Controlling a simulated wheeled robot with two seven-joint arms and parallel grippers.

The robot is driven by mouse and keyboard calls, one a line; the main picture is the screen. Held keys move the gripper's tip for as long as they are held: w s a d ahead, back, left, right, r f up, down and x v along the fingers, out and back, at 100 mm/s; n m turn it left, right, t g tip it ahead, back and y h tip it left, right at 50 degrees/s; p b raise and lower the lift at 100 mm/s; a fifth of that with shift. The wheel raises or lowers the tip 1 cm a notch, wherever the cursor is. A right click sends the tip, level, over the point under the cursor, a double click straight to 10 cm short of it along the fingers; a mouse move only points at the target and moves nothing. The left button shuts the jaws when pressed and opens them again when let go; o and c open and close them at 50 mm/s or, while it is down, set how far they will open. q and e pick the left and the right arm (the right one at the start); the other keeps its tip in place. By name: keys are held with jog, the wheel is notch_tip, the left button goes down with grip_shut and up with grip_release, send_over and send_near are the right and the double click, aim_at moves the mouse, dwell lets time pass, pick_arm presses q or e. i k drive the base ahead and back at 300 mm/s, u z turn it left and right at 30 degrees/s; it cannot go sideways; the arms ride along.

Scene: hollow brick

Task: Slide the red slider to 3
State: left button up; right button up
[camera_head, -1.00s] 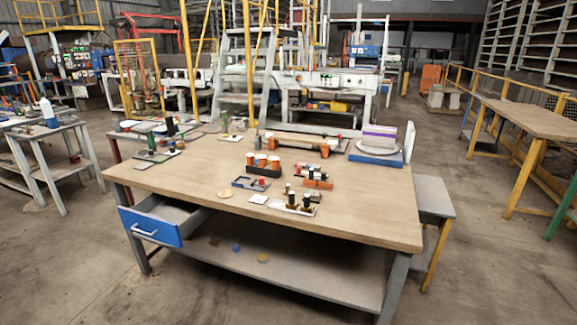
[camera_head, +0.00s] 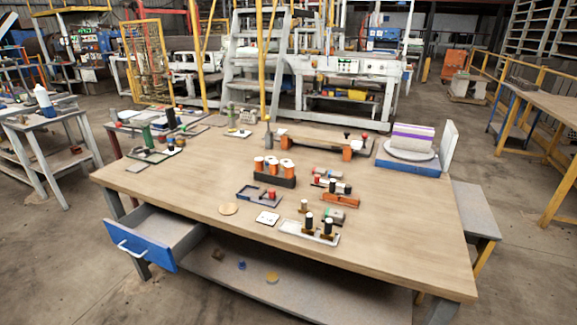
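A long dark rail (camera_head: 315,138) on orange end blocks lies across the back of the wooden table, with a small red knob (camera_head: 364,136) near its right end. A small blue frame (camera_head: 257,192) near the table's middle holds a red piece (camera_head: 271,194) at its right side. I cannot tell for sure which of these red parts is the slider. No number 3 or scale is readable at this size. Neither of my grippers is in view.
The wooden table (camera_head: 180,185) also carries a black holder with orange-and-white cylinders (camera_head: 274,170), a white tray with black pegs (camera_head: 309,233), and a round plate on a blue base (camera_head: 408,155). A blue drawer (camera_head: 141,246) stands open at front left. The table's left front and right front are clear.

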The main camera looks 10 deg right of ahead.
aim_at(316, 176)
jog(key=z, duration=0.3)
jog(key=i, duration=0.9)
jog(key=z, duration=0.6)
